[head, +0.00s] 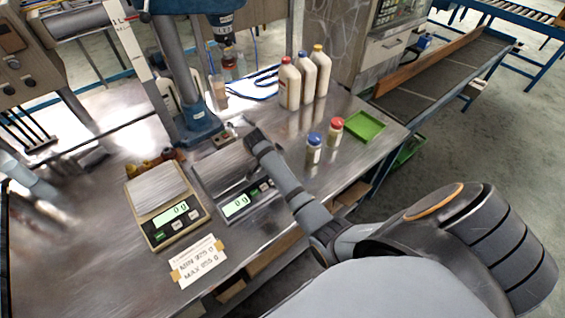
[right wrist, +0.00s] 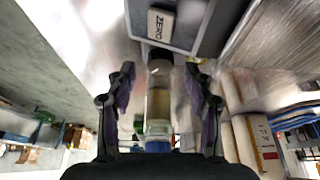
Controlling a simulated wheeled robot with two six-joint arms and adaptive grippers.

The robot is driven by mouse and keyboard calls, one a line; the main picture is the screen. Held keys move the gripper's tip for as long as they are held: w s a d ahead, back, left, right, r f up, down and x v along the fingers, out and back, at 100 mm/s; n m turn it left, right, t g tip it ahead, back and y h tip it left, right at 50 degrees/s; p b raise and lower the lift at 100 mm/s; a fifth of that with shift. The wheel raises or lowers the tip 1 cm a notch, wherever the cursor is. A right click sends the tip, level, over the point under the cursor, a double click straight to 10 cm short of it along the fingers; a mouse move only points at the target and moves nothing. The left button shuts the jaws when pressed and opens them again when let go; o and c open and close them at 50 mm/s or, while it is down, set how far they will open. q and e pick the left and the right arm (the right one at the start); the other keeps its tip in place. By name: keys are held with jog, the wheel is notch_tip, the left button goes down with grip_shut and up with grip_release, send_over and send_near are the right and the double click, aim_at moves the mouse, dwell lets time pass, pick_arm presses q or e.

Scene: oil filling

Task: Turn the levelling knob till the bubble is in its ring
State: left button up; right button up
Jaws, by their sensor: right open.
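Two scales stand on the metal bench: a beige left scale (head: 178,222) and a grey right scale (head: 243,207); both displays read 0 g. My right arm reaches over the right scale from the right, and its fingers cannot be made out in the head view. In the right wrist view my right gripper (right wrist: 157,92) is open, with the grey scale edge and its ZERO key (right wrist: 161,24) just above. A small dark round part (right wrist: 158,56), possibly the levelling knob, shows near that edge, between the fingers and touching neither. I cannot make out the bubble or its ring.
Blue-capped (head: 313,151) and red-capped (head: 335,133) small bottles stand right of my forearm. A green tray (head: 365,126) lies at the bench's right edge. Several large white bottles (head: 306,80) stand behind. A taped card (head: 199,263) lies in front.

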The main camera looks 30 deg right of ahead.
jog(key=shift+x, duration=1)
grip_shut()
jog(key=shift+m, duration=0.3)
jog(key=shift+w+m+g, duration=0.1)
jog(key=shift+m+g, duration=0.5)
jog(key=shift+m, duration=0.75)
jog(key=shift+w+m+g, duration=0.1)
jog(key=shift+m+g, duration=0.5)
jog(key=shift+m, duration=0.75)
jog(key=shift+y, duration=0.3)
grip_release()
